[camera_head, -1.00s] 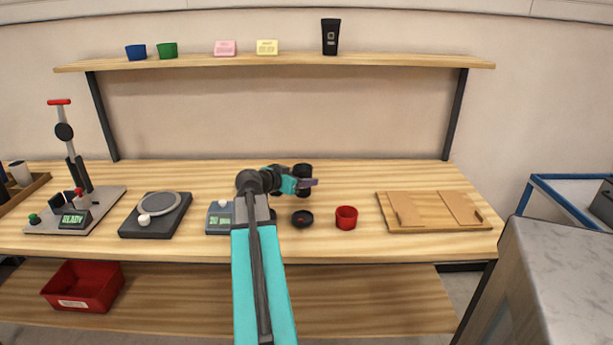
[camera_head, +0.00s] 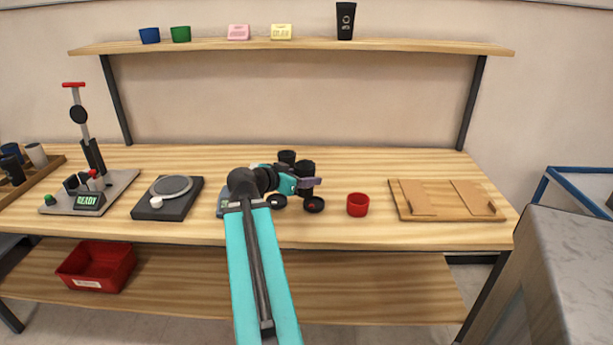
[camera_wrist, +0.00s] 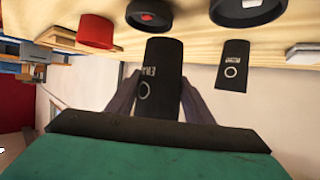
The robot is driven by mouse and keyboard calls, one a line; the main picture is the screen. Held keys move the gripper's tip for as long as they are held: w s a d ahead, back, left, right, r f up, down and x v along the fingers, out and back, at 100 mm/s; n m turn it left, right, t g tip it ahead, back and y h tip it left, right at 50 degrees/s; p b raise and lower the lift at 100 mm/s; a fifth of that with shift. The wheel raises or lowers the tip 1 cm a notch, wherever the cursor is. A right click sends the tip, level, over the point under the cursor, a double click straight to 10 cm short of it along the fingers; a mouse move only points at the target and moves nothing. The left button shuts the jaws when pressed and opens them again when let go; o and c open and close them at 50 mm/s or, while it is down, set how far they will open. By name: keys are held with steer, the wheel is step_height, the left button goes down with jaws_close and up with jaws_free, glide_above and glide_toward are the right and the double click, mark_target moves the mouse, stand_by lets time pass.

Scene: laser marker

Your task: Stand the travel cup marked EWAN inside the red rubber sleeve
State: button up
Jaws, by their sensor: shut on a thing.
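My gripper (camera_head: 308,187) is shut on a black travel cup (camera_wrist: 161,82), which stands between the two fingers in the wrist view. Its white lettering starts with E, with a ring mark beside it; the rest is hard to read. In the head view this cup (camera_head: 306,167) is partly hidden by my gripper. I cannot tell whether it touches the table. The red rubber sleeve (camera_head: 357,205) stands on the table to the right of my gripper, apart from it. The sleeve also shows at upper left in the wrist view (camera_wrist: 96,31).
A second black cup (camera_head: 287,156) stands close by, its label unreadable. A black lid with a red mark (camera_head: 314,205) and another with a pale mark (camera_head: 278,201) lie in front. A wooden board (camera_head: 445,201) lies right of the sleeve. The upper shelf (camera_head: 300,45) overhangs behind.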

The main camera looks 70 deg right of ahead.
steer(key=shift+r, duration=0.15)
stand_by(0.4)
steer(key=shift+w+r, duration=0.2)
steer(key=shift+r, duration=0.1)
steer(key=w+a+r+n+t, duration=0.1)
steer(key=w+a+n+t, duration=0.35)
steer(key=w+a, duration=0.95)
steer(key=w+a+r+n+t, duration=0.1)
steer(key=w+a+n+t, duration=0.6)
steer(key=w, duration=1.1)
steer(key=w+a+n+t+y, duration=0.2)
steer(key=w+a, duration=0.4)
steer(key=a, duration=0.7)
steer(key=w+a+r+n+t+y, duration=0.1)
steer(key=w+a+n+y, duration=0.3)
steer(key=a, duration=1)
steer(key=w+a+r+n+t+y, duration=0.1)
steer(key=w+a+n+t+y, duration=0.2)
steer(key=a, duration=1.1)
steer(key=shift+w+r+n+y, duration=0.2)
steer(key=shift+w+n+y, duration=0.35)
steer(key=shift+w+y, duration=1.7)
steer(key=shift+w+h, duration=0.25)
steer(key=shift+h, duration=0.1)
